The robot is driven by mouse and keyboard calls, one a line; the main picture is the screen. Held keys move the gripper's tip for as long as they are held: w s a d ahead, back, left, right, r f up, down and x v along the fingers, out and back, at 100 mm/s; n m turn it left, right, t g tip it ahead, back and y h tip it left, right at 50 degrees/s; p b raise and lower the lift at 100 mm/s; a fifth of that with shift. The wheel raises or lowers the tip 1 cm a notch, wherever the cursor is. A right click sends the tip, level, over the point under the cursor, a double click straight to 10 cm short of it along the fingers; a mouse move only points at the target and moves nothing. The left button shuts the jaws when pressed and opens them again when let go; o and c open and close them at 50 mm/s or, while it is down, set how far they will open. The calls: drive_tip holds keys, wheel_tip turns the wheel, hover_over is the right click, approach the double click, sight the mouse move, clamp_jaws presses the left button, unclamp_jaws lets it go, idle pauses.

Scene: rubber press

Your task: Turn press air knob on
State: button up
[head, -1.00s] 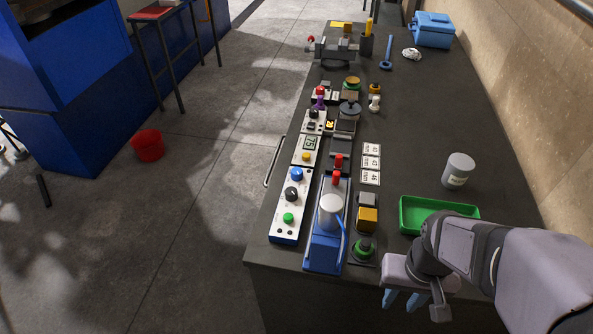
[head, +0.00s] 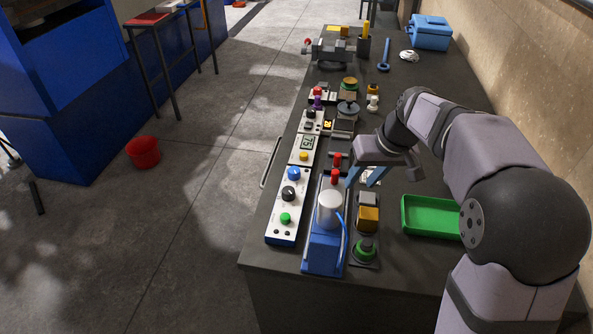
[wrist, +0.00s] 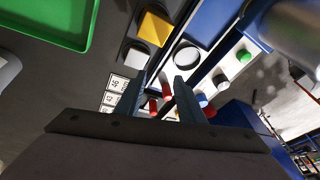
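A white control panel (head: 276,238) lies along the bench's left edge. It carries a blue knob (head: 294,173), a black knob (head: 289,194) and a green button (head: 286,218). I cannot tell which knob is the press air knob. The blue press (head: 323,252) with a pale cylinder (head: 329,207) and red handles stands right of the panel. My gripper (head: 361,180) is open and empty, above the bench just right of the press, apart from the knobs. In the wrist view, the blue knob (wrist: 202,100) and black knob (wrist: 220,79) show beyond the right finger.
The red handles (head: 335,177) of the press rise between my gripper and the panel. A yellow block (head: 368,219) and a green-based part (head: 365,249) stand right of the press. A green tray (head: 432,232) lies farther right. Other fixtures and a vise (head: 333,51) line the far bench.

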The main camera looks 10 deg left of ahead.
sight(295, 169)
drive_tip(key=w+a+r+n+y+b, duration=0.1)
drive_tip(key=w+a+n, duration=0.25)
drive_tip(key=a, duration=0.35)
drive_tip(key=w+a+n+y, duration=0.15)
drive_tip(key=a+n, duration=0.25)
drive_tip(key=a, duration=0.4)
drive_tip(key=shift+g+h, duration=0.3)
drive_tip(key=shift+h, duration=0.15)
drive_tip(key=shift+d+p+x, duration=0.2)
drive_tip(key=shift+p+x, duration=0.4)
drive_tip(key=shift+x, duration=2.8)
drive_tip(key=shift+w+f, duration=0.1)
drive_tip(key=shift+w, duration=0.05)
drive_tip(key=shift+c, duration=0.7)
drive_tip(key=shift+m, duration=0.25)
drive_tip(key=c, duration=0.6)
